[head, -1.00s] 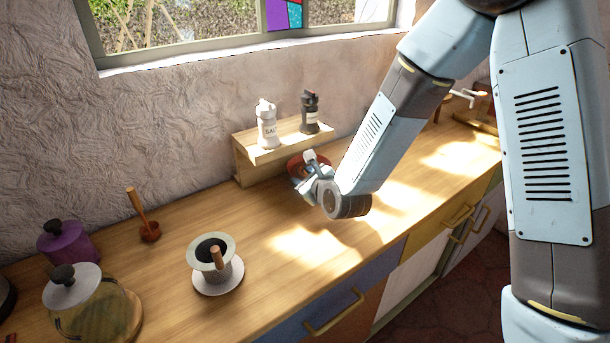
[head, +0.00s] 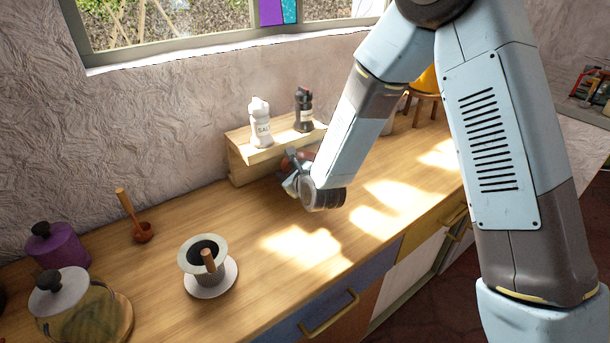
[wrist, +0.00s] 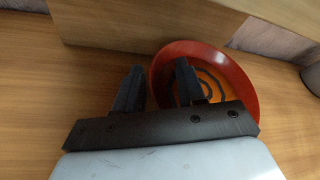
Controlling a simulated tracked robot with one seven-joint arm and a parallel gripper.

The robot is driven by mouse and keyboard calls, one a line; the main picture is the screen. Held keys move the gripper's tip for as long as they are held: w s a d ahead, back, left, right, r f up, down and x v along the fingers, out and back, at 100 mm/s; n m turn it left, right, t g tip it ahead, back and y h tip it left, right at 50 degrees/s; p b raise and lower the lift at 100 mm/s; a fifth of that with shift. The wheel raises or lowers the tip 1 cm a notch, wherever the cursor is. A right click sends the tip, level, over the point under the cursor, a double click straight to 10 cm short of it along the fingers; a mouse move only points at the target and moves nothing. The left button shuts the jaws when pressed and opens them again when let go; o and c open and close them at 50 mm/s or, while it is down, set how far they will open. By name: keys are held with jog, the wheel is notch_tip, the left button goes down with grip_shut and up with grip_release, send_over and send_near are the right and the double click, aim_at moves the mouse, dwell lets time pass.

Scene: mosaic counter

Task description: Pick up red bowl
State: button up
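The red bowl (wrist: 246,88) sits on the wooden counter against the small shelf in the wrist view. Its inside is orange with dark curved lines. My gripper (wrist: 159,65) is open at the bowl's left side. The left finger is outside the bowl and the right finger overlaps its inside, with the left rim between them. Whether the fingers touch the bowl is unclear. In the head view my gripper (head: 291,174) is in front of the shelf and hides most of the bowl.
The wooden shelf (head: 262,158) holds a white salt shaker (head: 261,124) and a dark shaker (head: 304,110) just above the gripper. The counter's middle is clear.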

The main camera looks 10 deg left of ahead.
jog(key=shift+s+a, duration=0.15)
grip_shut()
dwell(0.4)
